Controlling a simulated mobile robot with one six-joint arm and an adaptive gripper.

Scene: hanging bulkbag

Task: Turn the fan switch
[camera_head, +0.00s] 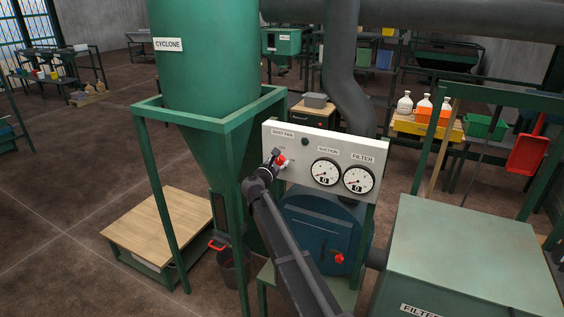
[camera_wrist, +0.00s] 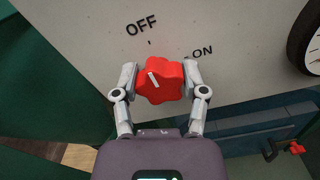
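The fan switch is a red lobed knob (camera_wrist: 161,82) with a white pointer line, on a pale panel (camera_head: 310,150) labelled DUST FAN. In the wrist view OFF is printed above the knob and ON to its upper right. The pointer line tilts up and slightly left, toward the OFF side. My gripper (camera_wrist: 160,80) has one finger on each side of the knob, and both pads appear to touch it. In the head view the knob (camera_head: 281,160) shows beside my gripper (camera_head: 275,161), partly covered by it.
Two gauges, SUCTION (camera_head: 325,172) and FILTER (camera_head: 358,180), sit right of the knob. The green cyclone (camera_head: 205,60) and its frame stand close on the left. A blue drum (camera_head: 325,235) is below the panel, and a filter box (camera_head: 465,255) is at the right.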

